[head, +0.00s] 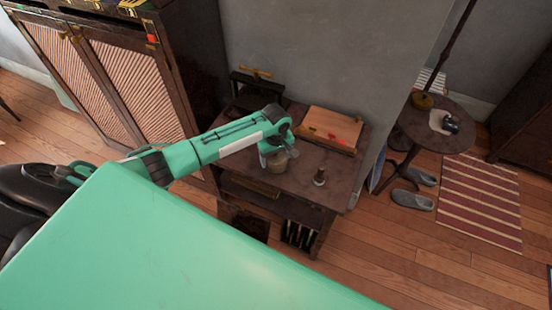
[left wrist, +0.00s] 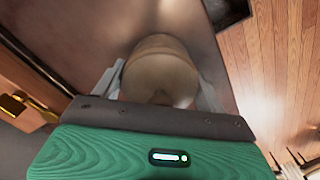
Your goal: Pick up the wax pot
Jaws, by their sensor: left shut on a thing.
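The wax pot (head: 278,163) is a small, rounded, beige-tan pot on the dark wooden side table (head: 300,180). In the left wrist view the pot (left wrist: 160,75) fills the middle, between the two grey fingers. My left gripper (head: 272,156) reaches over the table from the left and is shut on the pot, with a finger on each side of it. The pot is upright or nearly so; I cannot tell whether its base touches the tabletop. The gripper hides part of it in the head view. My right gripper is not in view.
A small dark bottle (head: 319,177) stands to the right of the pot. A wooden board or box (head: 330,127) with red items lies at the table's back right. A dark press (head: 258,88) stands at the back left. A tall cabinet (head: 120,80) rises at left.

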